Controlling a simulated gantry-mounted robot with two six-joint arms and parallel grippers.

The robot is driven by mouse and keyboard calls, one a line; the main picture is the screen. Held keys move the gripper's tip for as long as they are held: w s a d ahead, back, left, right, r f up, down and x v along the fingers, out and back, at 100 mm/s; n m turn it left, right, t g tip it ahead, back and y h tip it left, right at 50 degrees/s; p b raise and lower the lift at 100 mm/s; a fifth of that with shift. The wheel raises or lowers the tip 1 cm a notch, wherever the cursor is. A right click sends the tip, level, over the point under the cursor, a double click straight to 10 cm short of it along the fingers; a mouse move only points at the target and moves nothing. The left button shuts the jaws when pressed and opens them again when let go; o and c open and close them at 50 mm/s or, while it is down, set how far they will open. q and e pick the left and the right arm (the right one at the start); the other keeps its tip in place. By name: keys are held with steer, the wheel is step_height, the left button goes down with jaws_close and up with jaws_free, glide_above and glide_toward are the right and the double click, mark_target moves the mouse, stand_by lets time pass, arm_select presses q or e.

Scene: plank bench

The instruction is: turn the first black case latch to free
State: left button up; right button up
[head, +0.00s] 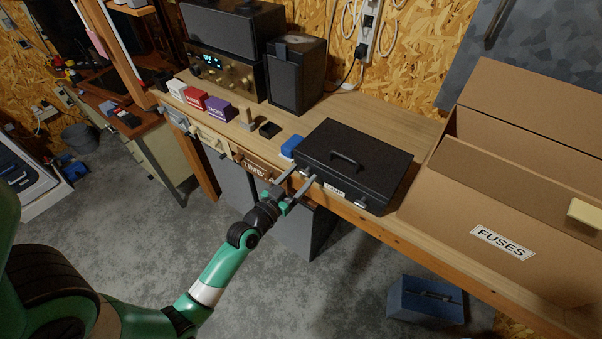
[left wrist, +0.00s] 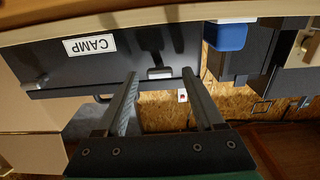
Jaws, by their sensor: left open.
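The black case (head: 372,157) lies closed on the bench, its handle on top. My left gripper (head: 299,176) is open and empty at the left end of the case's front side. In the left wrist view, which is turned over, the case (left wrist: 130,45) shows a CAMP label (left wrist: 90,45). One latch (left wrist: 160,72) sits between the spread fingers of the left gripper (left wrist: 163,80), apart from both. The other latch (left wrist: 38,83) is towards the left of that view. In the head view the fingers partly cover the nearer latch. My right gripper is not in view.
A blue block (head: 291,146) stands close to the case's left end. A large open cardboard box (head: 450,205) labelled FUSES stands right of the case. A speaker (head: 297,75) stands behind. The floor in front of the bench is clear near my left arm.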

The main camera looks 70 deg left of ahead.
arm_select(q)
steer(key=shift+w+a, duration=0.15)
steer(key=shift+w, duration=0.05)
jaws_close()
stand_by(0.3)
steer(key=shift+n, duration=0.3)
steer(key=n, duration=0.3)
steer(key=shift+a+n+p, duration=0.1)
steer(key=shift+n+p, duration=0.2)
steer(key=n, duration=0.4)
steer(key=shift+s+n+p, duration=0.1)
steer(key=shift+n+p, duration=0.2)
steer(key=n, duration=0.4)
steer(key=shift+a+f+n, duration=0.1)
steer(key=shift+f+n, duration=0.05)
steer(key=shift+n, duration=0.15)
steer(key=n+p, duration=0.1)
steer(key=n, duration=0.3)
steer(key=shift+f+n, duration=0.1)
steer(key=shift+n, duration=0.2)
